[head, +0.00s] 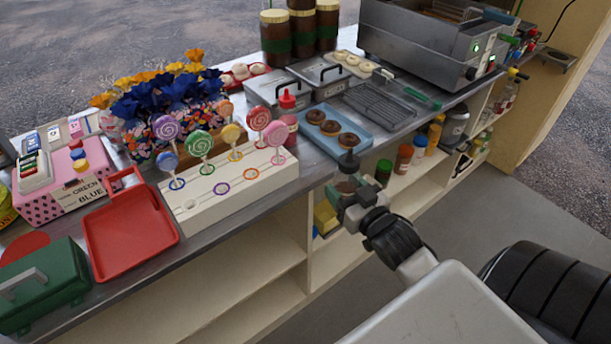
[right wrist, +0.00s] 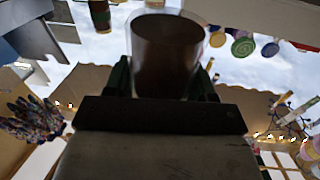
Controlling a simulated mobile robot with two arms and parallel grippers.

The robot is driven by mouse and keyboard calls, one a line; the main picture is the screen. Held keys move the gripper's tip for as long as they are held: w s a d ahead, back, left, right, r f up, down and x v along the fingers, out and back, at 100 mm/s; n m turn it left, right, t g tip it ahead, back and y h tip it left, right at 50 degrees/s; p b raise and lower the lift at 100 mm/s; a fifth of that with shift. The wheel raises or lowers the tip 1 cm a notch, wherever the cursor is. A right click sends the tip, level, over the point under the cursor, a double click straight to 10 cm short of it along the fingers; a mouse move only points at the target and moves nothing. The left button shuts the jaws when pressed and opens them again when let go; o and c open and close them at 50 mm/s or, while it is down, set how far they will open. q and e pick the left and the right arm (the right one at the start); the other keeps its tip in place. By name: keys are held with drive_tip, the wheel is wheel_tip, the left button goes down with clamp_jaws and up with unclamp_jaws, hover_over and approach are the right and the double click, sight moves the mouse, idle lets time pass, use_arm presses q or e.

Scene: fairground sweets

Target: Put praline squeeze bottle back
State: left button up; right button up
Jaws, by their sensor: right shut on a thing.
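My right gripper (head: 352,198) is shut on the praline squeeze bottle (head: 348,162), which has a dark brown cap and stands about upright in the jaws. They are in front of the counter's front edge, just below the blue doughnut tray in the head view. The fingers hide part of the bottle's body. In the right wrist view the brown bottle (right wrist: 167,50) fills the space between the fingers. A squeeze bottle with a red cap (head: 287,110) stands on the counter by the lollipop stand. My left gripper is not in view.
A blue tray (head: 365,151) with doughnuts lies behind the held bottle. The white lollipop stand (head: 240,190) is to its left, a wire rack (head: 380,105) behind. Jars (head: 403,158) stand on the shelf under the counter. The lower left shelves (head: 230,285) look empty.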

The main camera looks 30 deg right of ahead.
drive_tip(key=w+d, duration=0.1)
drive_tip(key=w, duration=0.3)
drive_tip(key=w+d, duration=0.1)
drive_tip(key=w, duration=0.9)
drive_tip(key=shift+d+f, duration=0.15)
drive_tip(key=shift+d, duration=0.25)
drive_tip(key=w, duration=0.4)
drive_tip(key=shift+w+d, duration=0.15)
drive_tip(key=shift+w, duration=0.15)
drive_tip(key=shift+f+p, duration=0.3)
drive_tip(key=shift+p, duration=0.1)
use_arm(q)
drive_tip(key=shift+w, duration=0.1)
use_arm(e)
drive_tip(key=shift+s, duration=0.1)
drive_tip(key=shift+f, duration=0.1)
drive_tip(key=o, duration=0.7)
drive_tip(key=shift+f, duration=0.1)
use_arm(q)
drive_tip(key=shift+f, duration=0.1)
